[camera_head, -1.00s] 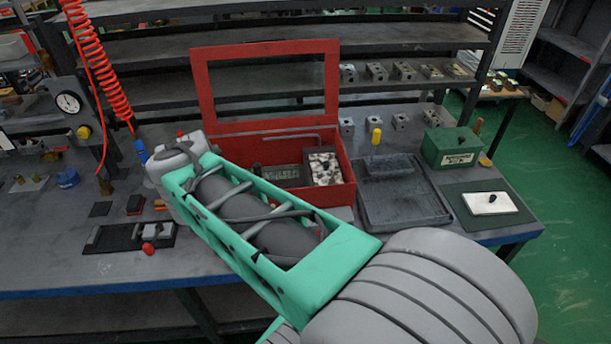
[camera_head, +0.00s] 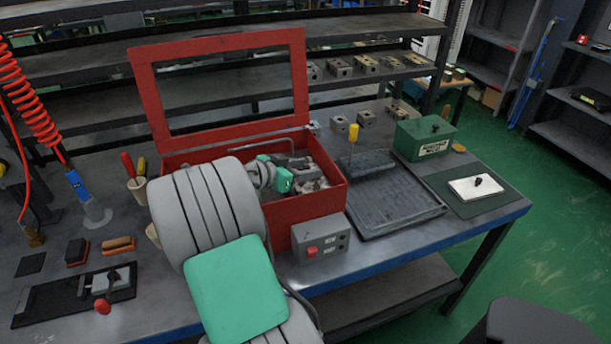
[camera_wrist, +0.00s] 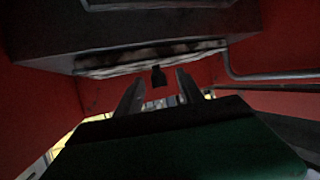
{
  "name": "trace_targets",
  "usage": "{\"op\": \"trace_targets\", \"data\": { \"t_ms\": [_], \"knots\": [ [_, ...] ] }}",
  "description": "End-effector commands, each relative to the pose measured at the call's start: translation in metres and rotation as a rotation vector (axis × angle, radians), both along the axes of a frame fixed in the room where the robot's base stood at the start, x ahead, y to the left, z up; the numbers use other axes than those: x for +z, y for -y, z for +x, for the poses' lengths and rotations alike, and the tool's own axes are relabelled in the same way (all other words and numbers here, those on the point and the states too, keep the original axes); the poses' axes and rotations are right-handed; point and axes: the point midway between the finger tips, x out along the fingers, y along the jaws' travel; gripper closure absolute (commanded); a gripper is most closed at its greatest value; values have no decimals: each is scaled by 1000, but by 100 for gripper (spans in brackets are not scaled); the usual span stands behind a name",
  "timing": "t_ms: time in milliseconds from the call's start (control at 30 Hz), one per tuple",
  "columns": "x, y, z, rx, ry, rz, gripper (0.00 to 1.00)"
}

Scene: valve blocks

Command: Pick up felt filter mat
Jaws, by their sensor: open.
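A mottled white pad (camera_wrist: 150,58) with a black knob (camera_wrist: 158,77) is inside the red box in the wrist view; I take it for the felt filter mat. In the head view the pad (camera_head: 312,184) is mostly hidden behind my gripper (camera_head: 283,180) and the box wall. My gripper is down in the box. In the wrist view my gripper's (camera_wrist: 159,75) two fingers are open, one on each side of the knob. I cannot tell whether either finger touches it.
The red box (camera_head: 322,203) has its framed lid raised. A grey control box (camera_head: 322,238) with a red button stands in front. To the right are a dark tray (camera_head: 395,211), a green box (camera_head: 424,138), and a clean white pad (camera_head: 470,189) on a green mat. A bent rod (camera_wrist: 270,75) runs near my fingers.

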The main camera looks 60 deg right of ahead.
Motion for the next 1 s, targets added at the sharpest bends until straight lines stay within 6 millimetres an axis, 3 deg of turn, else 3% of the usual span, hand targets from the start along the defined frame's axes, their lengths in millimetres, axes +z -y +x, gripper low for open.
{"op": "trace_targets", "data": {
  "t_ms": [267,833,1000],
  "knots": [
    [-4,8,-3,1,0,1,55],
    [-4,7,-3,1,0,1,100],
    [-4,7,-3,1,0,1,100]
  ]
}}
